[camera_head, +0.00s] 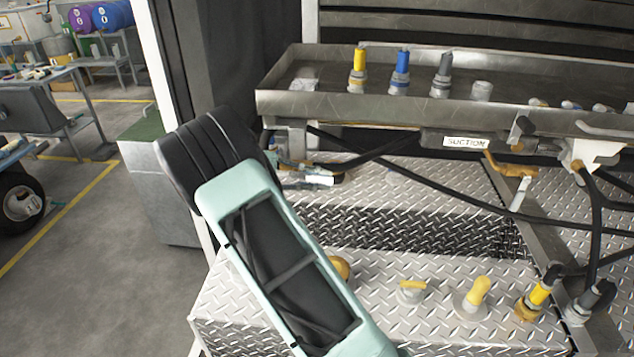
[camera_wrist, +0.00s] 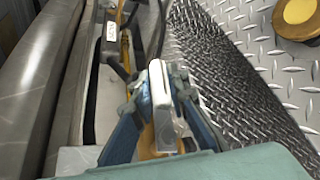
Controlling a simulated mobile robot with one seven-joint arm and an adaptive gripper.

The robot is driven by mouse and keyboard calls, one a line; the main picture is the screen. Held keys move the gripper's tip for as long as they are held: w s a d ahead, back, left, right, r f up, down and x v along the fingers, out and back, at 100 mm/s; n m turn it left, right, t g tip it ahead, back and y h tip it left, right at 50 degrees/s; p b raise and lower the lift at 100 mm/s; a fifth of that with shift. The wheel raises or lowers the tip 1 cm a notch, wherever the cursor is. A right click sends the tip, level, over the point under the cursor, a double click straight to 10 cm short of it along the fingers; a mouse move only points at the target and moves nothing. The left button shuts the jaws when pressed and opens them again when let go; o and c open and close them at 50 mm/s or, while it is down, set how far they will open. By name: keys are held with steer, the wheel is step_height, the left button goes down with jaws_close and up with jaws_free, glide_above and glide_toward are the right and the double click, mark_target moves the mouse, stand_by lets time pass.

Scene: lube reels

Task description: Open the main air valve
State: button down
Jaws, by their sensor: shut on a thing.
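In the wrist view, my gripper (camera_wrist: 160,88) has its two fingers closed around a pale metallic lever (camera_wrist: 160,105), which I take to be the main air valve's handle. A yellow-orange valve part (camera_wrist: 152,142) shows behind and below the lever. In the head view, my gripper (camera_head: 303,176) is partly hidden by my arm and sits below the left end of the metal tray. How far the lever is turned cannot be told.
The metal tray (camera_head: 300,105) above holds upright yellow, blue and grey fittings. A valve labelled SUCTION (camera_head: 465,142) is to the right, with a yellow handle (camera_head: 508,168) nearby. Black hoses (camera_head: 440,190) cross over the diamond plate (camera_head: 380,265). Yellow-capped fittings (camera_head: 476,292) stand in front.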

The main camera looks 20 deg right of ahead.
steer(key=shift+r+h, duration=0.35)
steer(key=shift+h, duration=0.25)
steer(key=shift+r, duration=0.1)
steer(key=c, duration=1.9)
jaws_free()
steer(key=shift+a, duration=0.5)
steer(key=v, duration=1.1)
